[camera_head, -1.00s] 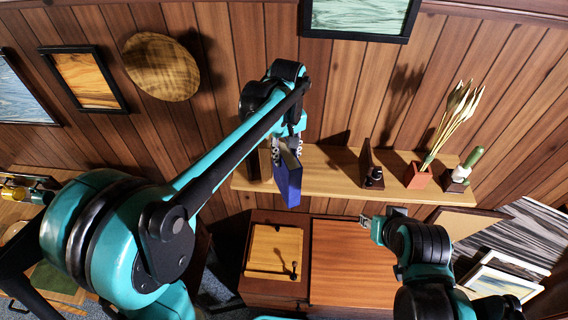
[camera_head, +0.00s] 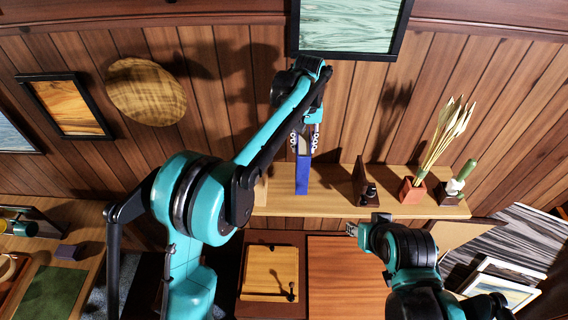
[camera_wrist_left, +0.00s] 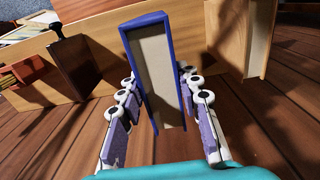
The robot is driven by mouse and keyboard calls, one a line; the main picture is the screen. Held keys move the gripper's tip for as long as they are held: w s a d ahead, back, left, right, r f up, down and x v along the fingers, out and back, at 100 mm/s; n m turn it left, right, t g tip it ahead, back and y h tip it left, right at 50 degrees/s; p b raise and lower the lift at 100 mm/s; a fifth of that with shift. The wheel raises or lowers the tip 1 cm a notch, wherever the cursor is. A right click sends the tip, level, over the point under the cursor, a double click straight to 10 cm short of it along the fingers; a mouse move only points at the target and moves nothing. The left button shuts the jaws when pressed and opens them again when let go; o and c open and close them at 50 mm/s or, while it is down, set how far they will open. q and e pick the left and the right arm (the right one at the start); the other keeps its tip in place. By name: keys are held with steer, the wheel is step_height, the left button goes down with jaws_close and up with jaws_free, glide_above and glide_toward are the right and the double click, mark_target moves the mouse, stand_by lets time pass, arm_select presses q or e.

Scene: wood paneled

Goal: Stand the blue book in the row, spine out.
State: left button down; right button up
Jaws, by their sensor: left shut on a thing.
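The blue book (camera_head: 302,178) is upright over the wall shelf, its blue spine facing the room. My left gripper (camera_head: 304,142) is shut on it from above. In the left wrist view the book (camera_wrist_left: 156,75) sits between the two fingers (camera_wrist_left: 160,110), its pale page block showing inside the blue cover. The row's tan and brown books (camera_wrist_left: 232,40) stand to the right in that view, apart from the blue book; my arm mostly hides them in the head view. I cannot tell whether the blue book touches the shelf. My right gripper (camera_head: 354,230) is low, below the shelf; its jaws are unclear.
On the shelf (camera_head: 335,184), a dark brown bookend (camera_head: 361,180) stands right of the blue book with bare board between. Further right are a red pot (camera_head: 412,190) with dried stems and a small potted cactus (camera_head: 456,184). A framed picture (camera_head: 350,30) hangs above.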

arm_select(q)
steer(key=a+f+p, duration=0.1)
steer(key=a+f, duration=0.4)
steer(key=f, duration=0.2)
steer(key=shift+s+a+f, duration=0.1)
steer(key=shift+s+f, duration=0.05)
steer(key=shift+f, duration=0.05)
steer(key=c, duration=1.5)
jaws_free()
steer(key=shift+f, duration=0.1)
steer(key=o, duration=0.5)
steer(key=shift+c, duration=0.2)
step_height(320, 180, up, 12)
steer(key=shift+r+b, duration=0.25)
steer(key=shift+b, duration=0.05)
